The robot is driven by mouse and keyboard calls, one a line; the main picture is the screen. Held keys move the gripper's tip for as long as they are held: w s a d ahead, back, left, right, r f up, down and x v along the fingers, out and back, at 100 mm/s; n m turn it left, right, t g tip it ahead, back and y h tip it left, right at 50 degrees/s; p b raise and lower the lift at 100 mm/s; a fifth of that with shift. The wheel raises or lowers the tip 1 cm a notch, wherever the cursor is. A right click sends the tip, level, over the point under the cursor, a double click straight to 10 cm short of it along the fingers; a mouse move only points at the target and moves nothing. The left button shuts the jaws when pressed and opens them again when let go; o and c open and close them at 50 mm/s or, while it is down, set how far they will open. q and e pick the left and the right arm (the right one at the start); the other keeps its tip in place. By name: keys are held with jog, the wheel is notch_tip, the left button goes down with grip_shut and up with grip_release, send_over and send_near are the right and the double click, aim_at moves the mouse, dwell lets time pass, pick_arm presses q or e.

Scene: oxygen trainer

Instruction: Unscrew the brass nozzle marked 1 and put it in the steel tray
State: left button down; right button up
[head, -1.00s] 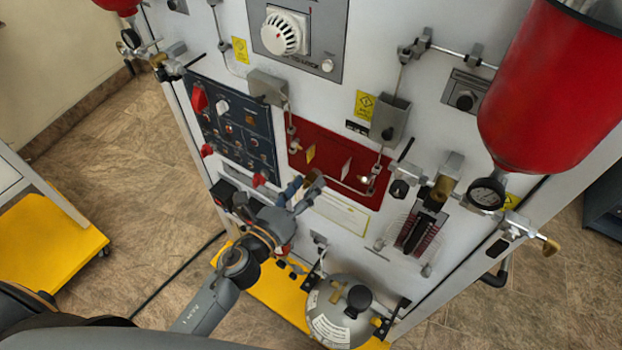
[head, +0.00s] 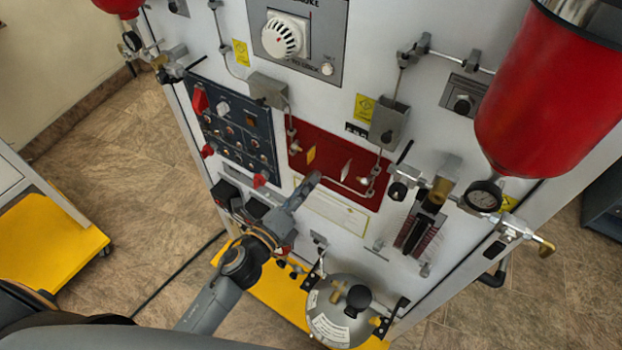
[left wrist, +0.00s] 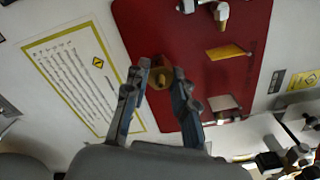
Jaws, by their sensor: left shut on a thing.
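My left gripper (head: 309,184) reaches up from below to the lower left edge of the red panel (head: 338,160). In the left wrist view, its two fingers (left wrist: 160,72) stand on either side of a brass nozzle (left wrist: 161,88) and are shut on it. The nozzle is at the edge of the red panel (left wrist: 190,40); I cannot read a number on it. The head view hides it behind the gripper. Another brass fitting (left wrist: 221,12) shows at the top of the left wrist view. I see no steel tray. My right gripper is not in view.
A framed notice (head: 335,212) lies below the red panel. A dark switch panel (head: 235,125) is to its left, a flow meter (head: 418,230) to its right. A grey cylinder (head: 340,315) stands below on a yellow base. A yellow cart shelf (head: 50,235) is at the left, with open floor between.

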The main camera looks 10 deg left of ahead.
pick_arm(q)
jog(key=shift+n, duration=0.8)
jog(key=n+p, duration=0.1)
jog(key=n, duration=0.1)
jog(key=shift+r+n, duration=0.15)
jog(key=shift+n, duration=0.65)
